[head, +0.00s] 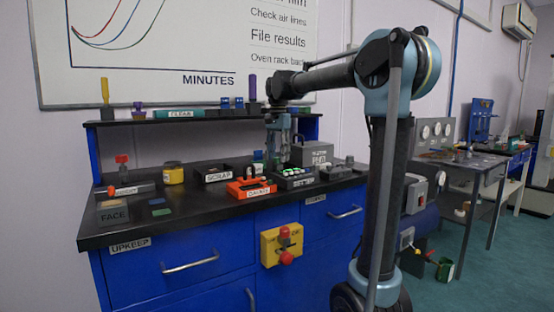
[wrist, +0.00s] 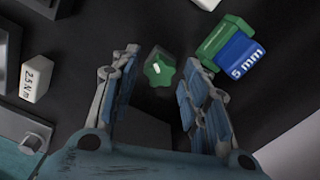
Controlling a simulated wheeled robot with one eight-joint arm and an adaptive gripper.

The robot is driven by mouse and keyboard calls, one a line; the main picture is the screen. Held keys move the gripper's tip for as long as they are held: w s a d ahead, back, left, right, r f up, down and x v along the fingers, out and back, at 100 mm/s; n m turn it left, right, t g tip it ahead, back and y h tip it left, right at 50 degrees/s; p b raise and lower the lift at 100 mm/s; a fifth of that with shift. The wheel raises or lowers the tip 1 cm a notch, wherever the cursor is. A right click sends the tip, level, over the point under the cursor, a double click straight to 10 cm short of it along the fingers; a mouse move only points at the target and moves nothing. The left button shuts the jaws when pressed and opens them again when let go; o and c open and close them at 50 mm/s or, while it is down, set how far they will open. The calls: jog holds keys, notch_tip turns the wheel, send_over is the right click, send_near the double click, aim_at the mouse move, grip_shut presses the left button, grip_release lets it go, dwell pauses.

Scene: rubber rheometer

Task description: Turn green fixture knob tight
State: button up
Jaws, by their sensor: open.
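The green fixture knob (wrist: 159,69) shows in the wrist view as a lobed star shape on a dark block. It lies between my gripper's two fingers (wrist: 163,62), near their tips. The fingers are spread wide, with dark gaps on both sides of the knob, and do not appear to touch it. In the head view my gripper (head: 279,155) hangs pointing down over the back half of the bench (head: 225,213). I cannot make out the knob for certain in the head view.
In the wrist view, a green block and a blue block marked 5 mm (wrist: 240,58) sit close by the right finger. A white block marked 2.5 N·m (wrist: 37,79) lies at left. In the head view, an orange tray (head: 248,189) and a grey box (head: 312,153) stand near my gripper.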

jog(key=n, duration=1.3)
jog(key=shift+n, duration=0.4)
jog(key=shift+c, duration=0.6)
jog(key=c, duration=0.8)
jog(key=shift+m, duration=2.3)
